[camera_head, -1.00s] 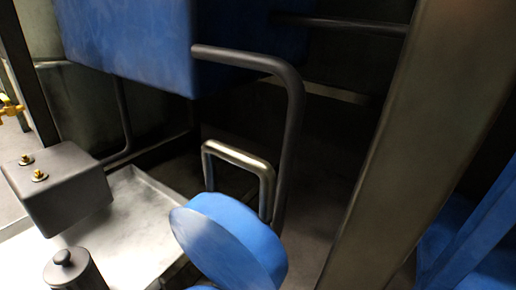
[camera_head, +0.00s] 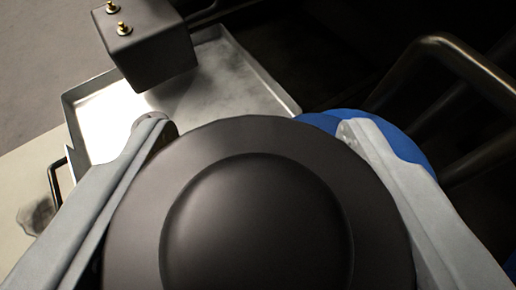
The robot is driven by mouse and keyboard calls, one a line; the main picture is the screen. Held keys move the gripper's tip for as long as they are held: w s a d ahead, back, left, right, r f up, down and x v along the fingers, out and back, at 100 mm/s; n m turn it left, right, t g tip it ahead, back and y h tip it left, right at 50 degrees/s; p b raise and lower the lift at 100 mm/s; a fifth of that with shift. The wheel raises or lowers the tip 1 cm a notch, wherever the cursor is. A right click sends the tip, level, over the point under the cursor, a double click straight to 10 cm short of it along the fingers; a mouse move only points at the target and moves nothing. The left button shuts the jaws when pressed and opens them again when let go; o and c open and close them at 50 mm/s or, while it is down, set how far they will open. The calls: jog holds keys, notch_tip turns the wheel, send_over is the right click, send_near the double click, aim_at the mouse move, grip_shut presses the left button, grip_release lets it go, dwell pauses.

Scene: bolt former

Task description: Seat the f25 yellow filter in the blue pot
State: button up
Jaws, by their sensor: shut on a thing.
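My gripper (camera_head: 255,128) is shut on a large dark round part (camera_head: 258,225), with one grey finger on each side of it. The part shows a flat rim and a raised round middle. It fills the lower centre of the view. No yellow shows on it, so I cannot tell from its colour that it is the f25 filter. A blue round part (camera_head: 408,147) shows behind the right finger, mostly hidden by the finger and the dark part. I cannot tell whether it is the blue pot's body or its lid. The pot's opening is not visible.
A grey metal tray (camera_head: 235,70) lies beyond the held part. A dark box (camera_head: 150,50) with two brass fittings stands over its back left. Dark bent pipes (camera_head: 450,50) run at the right. Pale floor shows at the upper left.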

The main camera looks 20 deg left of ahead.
notch_tip(320, 180, down, 12)
jog(key=shift+s, duration=0.2)
dwell(2.4)
jog(key=shift+f, duration=0.1)
dwell(0.4)
jog(key=o, duration=0.9)
jog(key=shift+w, duration=0.1)
jog(key=shift+o, duration=0.3)
jog(key=shift+s+d+r, duration=0.2)
jog(key=shift+s, duration=0.3)
jog(key=shift+o, duration=0.6)
jog(key=v, duration=1.6)
jog(key=shift+r, duration=0.55)
jog(key=shift+s+d, duration=0.1)
jog(key=shift+s, duration=0.05)
